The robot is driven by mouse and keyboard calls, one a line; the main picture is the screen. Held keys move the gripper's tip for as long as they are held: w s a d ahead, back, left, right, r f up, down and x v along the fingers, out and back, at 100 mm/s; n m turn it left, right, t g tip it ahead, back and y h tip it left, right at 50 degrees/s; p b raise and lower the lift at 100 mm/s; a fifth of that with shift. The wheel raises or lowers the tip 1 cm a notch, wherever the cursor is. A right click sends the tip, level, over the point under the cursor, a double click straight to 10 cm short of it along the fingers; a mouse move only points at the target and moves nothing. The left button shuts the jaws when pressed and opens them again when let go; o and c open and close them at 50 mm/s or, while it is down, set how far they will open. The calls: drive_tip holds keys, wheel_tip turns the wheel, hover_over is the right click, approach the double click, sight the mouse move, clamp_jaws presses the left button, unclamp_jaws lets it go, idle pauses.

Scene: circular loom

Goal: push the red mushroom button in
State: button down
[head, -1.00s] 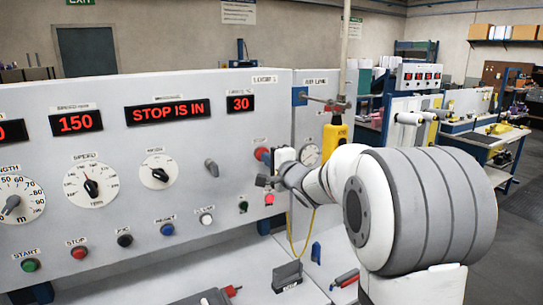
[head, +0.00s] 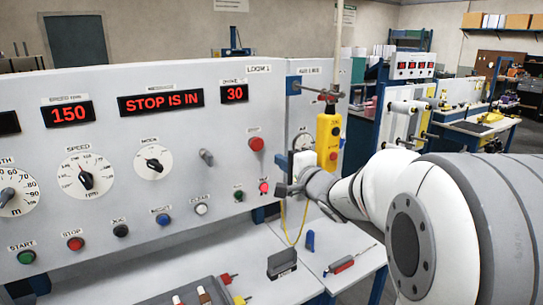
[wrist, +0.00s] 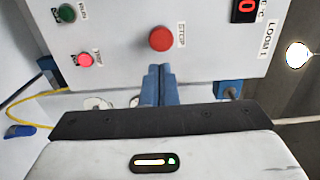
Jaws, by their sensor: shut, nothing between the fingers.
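The red mushroom button (head: 256,144) is on the right part of the grey loom panel, left of the yellow pendant. It also shows in the wrist view (wrist: 162,38), top centre, beside a STOP label. The panel's display (head: 161,102) reads "STOP IS IN". My gripper (head: 280,190) is shut and empty, below and slightly right of the button in the head view. In the wrist view its blue fingers (wrist: 158,70) lie together just under the button, with a small gap in the picture. The depth between fingertips and button is hard to tell.
A yellow pendant (head: 329,140) hangs right of the button, close to my arm. A pink-red lamp (head: 263,187) and a green button (head: 239,196) are near my gripper.

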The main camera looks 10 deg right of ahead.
drive_tip(key=shift+v, duration=1.7)
drive_tip(key=s+d+f+n+g+h, duration=0.3)
drive_tip(key=s+f+n+g+h, duration=0.4)
drive_tip(key=s+f, duration=0.4)
drive_tip(key=s+a+f+n+g, duration=0.2)
drive_tip(key=s+a+n+g, duration=0.1)
drive_tip(key=s, duration=0.5)
drive_tip(key=s+a+f+n+g+y, duration=0.1)
drive_tip(key=s+a+f+n+g, duration=0.2)
drive_tip(key=s, duration=0.5)
drive_tip(key=shift+f+n+g, duration=0.15)
drive_tip(key=shift+n+g, duration=0.25)
drive_tip(key=shift+n, duration=0.2)
drive_tip(key=shift+s+a, duration=0.1)
drive_tip(key=shift+s, duration=0.1)
